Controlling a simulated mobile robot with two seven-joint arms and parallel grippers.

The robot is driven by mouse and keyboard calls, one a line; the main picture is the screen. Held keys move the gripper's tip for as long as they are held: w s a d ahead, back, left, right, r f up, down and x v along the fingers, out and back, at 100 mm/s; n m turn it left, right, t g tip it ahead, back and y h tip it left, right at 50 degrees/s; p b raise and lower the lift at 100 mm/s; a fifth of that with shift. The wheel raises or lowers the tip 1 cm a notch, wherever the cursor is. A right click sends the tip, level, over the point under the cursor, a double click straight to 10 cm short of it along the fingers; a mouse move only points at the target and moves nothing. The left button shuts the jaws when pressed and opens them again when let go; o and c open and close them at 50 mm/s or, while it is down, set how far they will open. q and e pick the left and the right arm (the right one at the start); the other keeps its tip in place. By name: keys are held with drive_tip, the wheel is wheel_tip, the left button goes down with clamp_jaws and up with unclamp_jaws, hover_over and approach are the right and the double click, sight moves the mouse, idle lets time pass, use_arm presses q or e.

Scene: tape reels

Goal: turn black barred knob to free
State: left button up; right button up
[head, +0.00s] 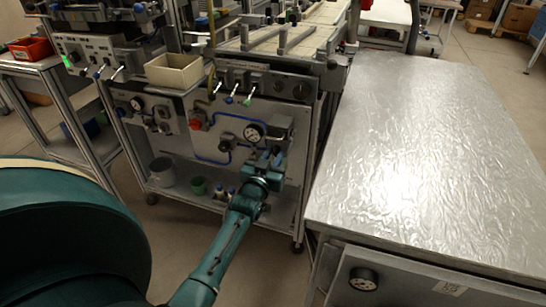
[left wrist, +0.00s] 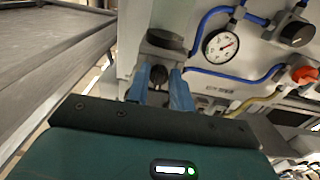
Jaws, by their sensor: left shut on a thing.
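My left gripper (head: 269,160) reaches up to the right side of the grey panel on the steel cart. In the left wrist view its two blue fingers (left wrist: 160,88) stand on either side of a small black knob (left wrist: 158,75) and are shut on it. The knob sits at the panel, just below a dark rounded part (left wrist: 166,40). In the head view the gripper hides the knob, and I cannot tell which way its bar points. My right gripper is in neither view.
A pressure gauge (head: 254,131) with blue tubing is left of the gripper. Another black knob (head: 225,146) and a red-orange knob (head: 195,124) are further left. A metal-topped table (head: 420,160) stands close on the right. Cups stand on the lower shelf.

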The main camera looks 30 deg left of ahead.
use_arm(q)
clamp_jaws()
